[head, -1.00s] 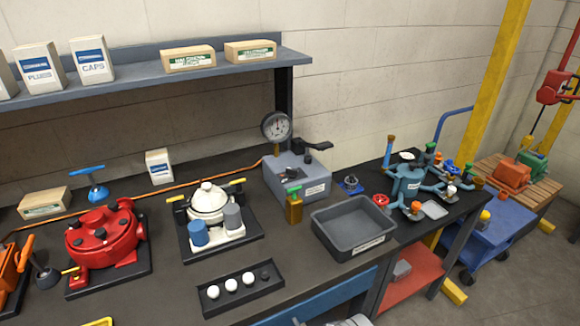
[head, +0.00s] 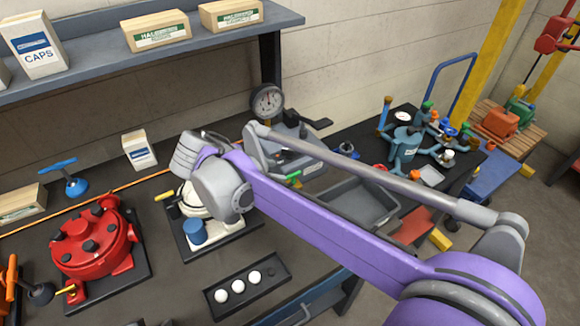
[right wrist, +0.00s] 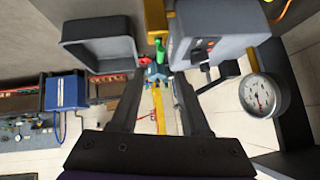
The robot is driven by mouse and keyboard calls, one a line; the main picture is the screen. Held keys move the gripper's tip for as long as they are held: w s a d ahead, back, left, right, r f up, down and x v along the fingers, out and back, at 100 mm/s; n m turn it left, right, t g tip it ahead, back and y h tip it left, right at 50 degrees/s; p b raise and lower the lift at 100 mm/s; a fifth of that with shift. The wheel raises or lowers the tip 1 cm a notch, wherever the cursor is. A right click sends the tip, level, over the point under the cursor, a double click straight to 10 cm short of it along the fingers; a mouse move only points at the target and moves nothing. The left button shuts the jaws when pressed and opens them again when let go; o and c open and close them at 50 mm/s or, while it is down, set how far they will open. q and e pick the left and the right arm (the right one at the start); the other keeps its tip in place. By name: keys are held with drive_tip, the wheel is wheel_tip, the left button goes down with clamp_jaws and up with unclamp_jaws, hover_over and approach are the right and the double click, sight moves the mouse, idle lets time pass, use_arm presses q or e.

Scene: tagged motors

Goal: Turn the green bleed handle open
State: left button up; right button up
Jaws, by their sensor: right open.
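The green bleed handle (head: 293,176) shows just above my right arm in the head view. In the right wrist view the green handle (right wrist: 160,50) stands out from the yellow block (right wrist: 154,18), ahead of my right gripper (right wrist: 158,82). Its two dark fingers are spread apart with nothing between them. The handle lies beyond the fingertips, roughly in line with the gap, and does not look touched. In the head view the fingers cannot be made out. My left gripper is not in view.
A grey box unit (right wrist: 207,32) with a dark lever and a dial gauge (right wrist: 263,95) stands close beside the handle. A grey bin (right wrist: 92,50) is on the other side. A white-lidded pot, a red motor (head: 95,245) and a ball tray (head: 246,283) share the bench.

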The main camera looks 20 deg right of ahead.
sight(293, 175)
drive_tip(key=x, duration=1)
clamp_jaws()
